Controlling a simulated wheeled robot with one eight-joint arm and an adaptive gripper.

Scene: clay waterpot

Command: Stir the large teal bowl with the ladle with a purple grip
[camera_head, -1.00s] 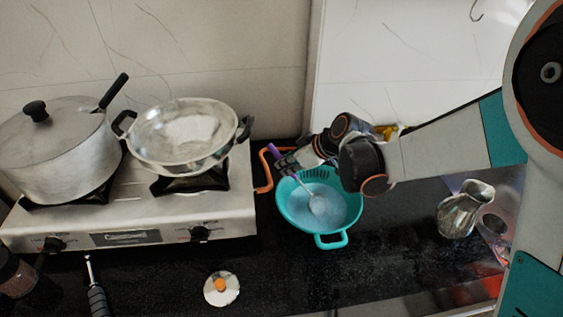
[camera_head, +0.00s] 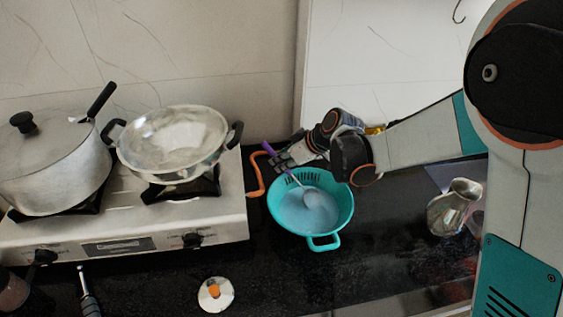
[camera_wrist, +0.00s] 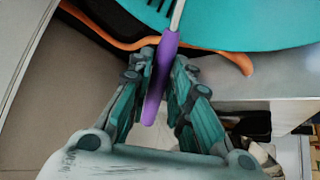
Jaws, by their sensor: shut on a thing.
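The large teal bowl (camera_head: 343,222) stands on the dark counter right of the stove in the head view, its near handle toward me. Its rim fills the top of the wrist view (camera_wrist: 245,25). The ladle has a purple grip (camera_wrist: 160,80), and its metal head (camera_head: 312,198) is inside the bowl. The ladle leans over the bowl's far left side. My gripper (camera_wrist: 163,66) is shut on the purple grip, with green pads on both sides of it. In the head view my gripper (camera_head: 283,160) is just behind the bowl, partly hidden by my wrist.
A stove (camera_head: 130,243) on the left bears a lidded pot (camera_head: 50,170) and a glass-like wok (camera_head: 170,165). An orange hose (camera_head: 255,172) runs between stove and bowl. A metal jug (camera_head: 452,208) stands right.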

